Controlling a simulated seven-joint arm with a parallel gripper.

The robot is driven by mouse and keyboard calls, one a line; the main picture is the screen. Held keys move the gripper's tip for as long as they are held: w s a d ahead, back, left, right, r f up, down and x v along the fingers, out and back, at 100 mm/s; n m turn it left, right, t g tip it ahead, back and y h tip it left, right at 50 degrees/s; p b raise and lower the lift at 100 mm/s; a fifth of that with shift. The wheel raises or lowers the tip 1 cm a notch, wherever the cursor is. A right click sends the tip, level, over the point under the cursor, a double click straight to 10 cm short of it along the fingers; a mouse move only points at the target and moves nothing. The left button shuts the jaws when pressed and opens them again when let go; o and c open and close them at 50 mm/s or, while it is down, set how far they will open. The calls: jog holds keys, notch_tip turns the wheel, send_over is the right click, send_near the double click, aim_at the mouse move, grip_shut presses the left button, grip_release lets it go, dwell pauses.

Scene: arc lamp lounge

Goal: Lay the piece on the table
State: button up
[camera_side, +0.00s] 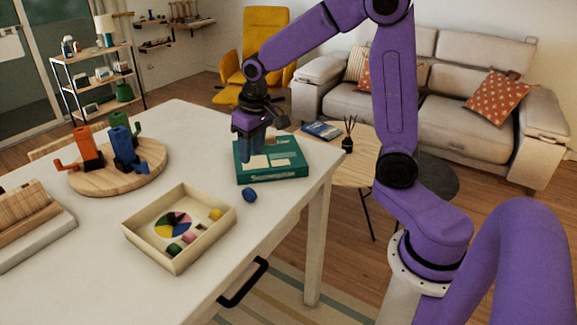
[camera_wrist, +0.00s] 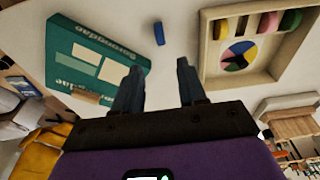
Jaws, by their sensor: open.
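A small blue piece (camera_side: 249,195) lies on the white table (camera_side: 290,215), between the teal game box and the open tray. It also shows in the wrist view (camera_wrist: 159,34), beyond my fingertips and clear of them. My gripper (camera_side: 246,157) points down near the left part of the teal box, above the table. In the wrist view my gripper (camera_wrist: 158,66) has its two fingers apart, with nothing between them. The piece touches neither finger.
The teal box (camera_side: 285,172) lies flat near the table's far right edge. A cream tray (camera_side: 151,249) holds a coloured disc and several small pieces. A round wooden board (camera_side: 150,178) carries orange, blue and green cup-like objects. Wooden racks (camera_side: 28,215) stand at left.

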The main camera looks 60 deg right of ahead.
jog(key=s+a+n, duration=0.6)
jog(key=s+a, duration=0.1)
jog(key=s, duration=0.5)
jog(key=s+n+g, duration=0.1)
jog(key=s+n, duration=0.5)
jog(key=s, duration=0.9)
jog(key=shift+s+d+f+n+g, duration=0.25)
jog(key=shift+s+d+n+g, duration=0.05)
jog(key=shift+d, duration=0.1)
